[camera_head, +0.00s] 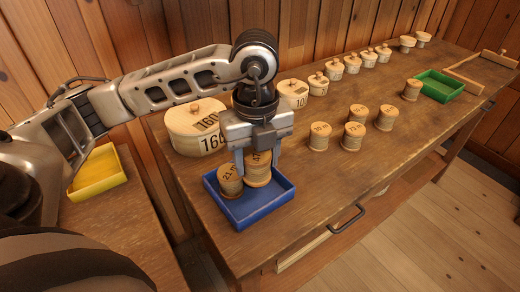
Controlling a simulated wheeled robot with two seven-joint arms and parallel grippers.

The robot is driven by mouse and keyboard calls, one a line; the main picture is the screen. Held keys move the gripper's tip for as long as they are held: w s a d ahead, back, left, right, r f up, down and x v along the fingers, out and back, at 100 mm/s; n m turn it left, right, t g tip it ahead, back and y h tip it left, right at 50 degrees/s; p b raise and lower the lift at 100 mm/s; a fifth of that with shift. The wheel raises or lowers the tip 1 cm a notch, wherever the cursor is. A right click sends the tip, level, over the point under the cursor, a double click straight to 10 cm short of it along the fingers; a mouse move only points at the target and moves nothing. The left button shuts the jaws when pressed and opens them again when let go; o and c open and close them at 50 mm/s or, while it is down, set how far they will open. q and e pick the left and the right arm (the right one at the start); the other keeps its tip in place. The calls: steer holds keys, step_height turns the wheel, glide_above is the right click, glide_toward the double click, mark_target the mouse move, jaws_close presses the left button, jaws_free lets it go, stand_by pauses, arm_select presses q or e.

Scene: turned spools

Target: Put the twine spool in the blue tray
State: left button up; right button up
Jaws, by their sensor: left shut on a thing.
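My left gripper (257,166) points down over the blue tray (263,213) at the near end of the workbench. It is shut on a pale wooden spool (258,176), which is upright inside the tray's outline. I cannot tell whether the spool's base touches the tray floor. A second upright spool (229,184) with a number on its top stands in the tray, just left of the held one. The picture does not show clearly which spool is the twine one. My right gripper is not in view.
A large round wooden box (190,133) marked 160 stands behind the tray. Smaller lidded boxes (318,85) line the wall. Several spools (353,136) stand mid-bench. A green tray (440,86) lies far right, with a spool (412,90) beside it. A yellow tray (98,172) is left.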

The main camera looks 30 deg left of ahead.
arm_select(q)
step_height(320, 180, down, 7)
steer(key=b, duration=0.4)
steer(key=shift+r+b, duration=0.1)
steer(key=shift+b, duration=0.25)
steer(key=shift+f+b, duration=0.5)
steer(key=shift+f, duration=0.05)
steer(key=shift+w+f, duration=0.1)
steer(key=shift+f, duration=0.15)
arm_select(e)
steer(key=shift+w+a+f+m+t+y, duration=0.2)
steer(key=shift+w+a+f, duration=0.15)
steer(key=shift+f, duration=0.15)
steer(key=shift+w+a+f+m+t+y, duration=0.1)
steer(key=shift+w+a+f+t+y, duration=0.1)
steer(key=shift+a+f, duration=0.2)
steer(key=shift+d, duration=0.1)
arm_select(q)
steer(key=o, duration=1.1)
steer(key=shift+c, duration=0.2)
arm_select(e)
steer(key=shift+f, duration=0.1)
